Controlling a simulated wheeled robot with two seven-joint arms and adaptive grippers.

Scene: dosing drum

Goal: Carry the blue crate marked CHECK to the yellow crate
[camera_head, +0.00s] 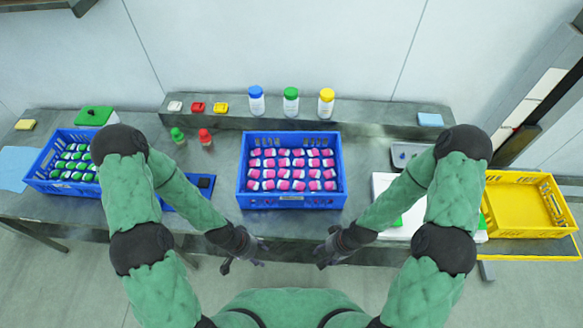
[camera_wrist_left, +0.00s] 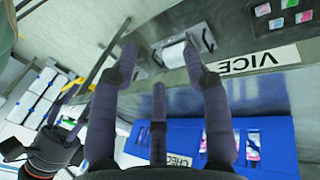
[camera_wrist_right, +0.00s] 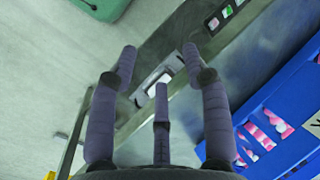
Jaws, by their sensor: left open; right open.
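The blue crate (camera_head: 291,201) filled with pink-and-white containers stands on the middle of the bench. In the left wrist view, the blue crate (camera_wrist_left: 270,150) bears a partly hidden label reading CHECK. Its side also shows in the right wrist view (camera_wrist_right: 290,100). The yellow crate (camera_head: 520,228) is at the far right and looks empty. My left gripper (camera_head: 244,260) is open and empty, in front of the blue crate's near left corner. My right gripper (camera_head: 328,260) is open and empty, in front of its near right corner. Neither touches the crate.
Another blue crate (camera_head: 40,180) with green-and-white containers stands at the left. Bottles with blue (camera_head: 256,100), green (camera_head: 291,100) and yellow (camera_head: 326,102) caps stand on the raised back shelf (camera_head: 370,118).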

